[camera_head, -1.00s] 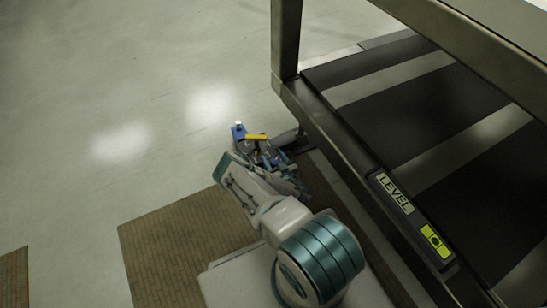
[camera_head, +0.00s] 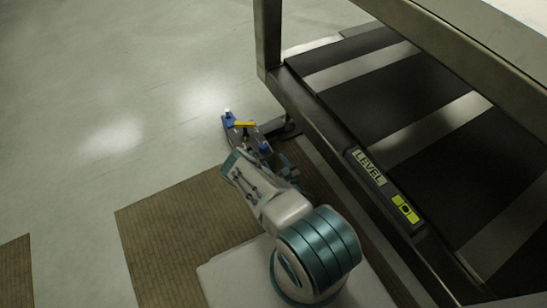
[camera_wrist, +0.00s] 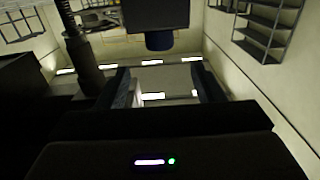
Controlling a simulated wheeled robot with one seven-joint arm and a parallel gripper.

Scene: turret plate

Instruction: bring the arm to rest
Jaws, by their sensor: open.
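My arm shows in the head view, folded low beside a dark metal frame. My gripper (camera_head: 243,122) is at its far end, where small blue and yellow parts show above the floor. I cannot tell clearly which of these parts are finger tips. In the wrist view my gripper (camera_wrist: 163,85) has its two dark fingers wide apart.
Brown matting (camera_head: 170,235) lies beneath. Open pale floor (camera_head: 100,90) lies to the left. A shelf rack (camera_wrist: 268,28) stands far right in the wrist view.

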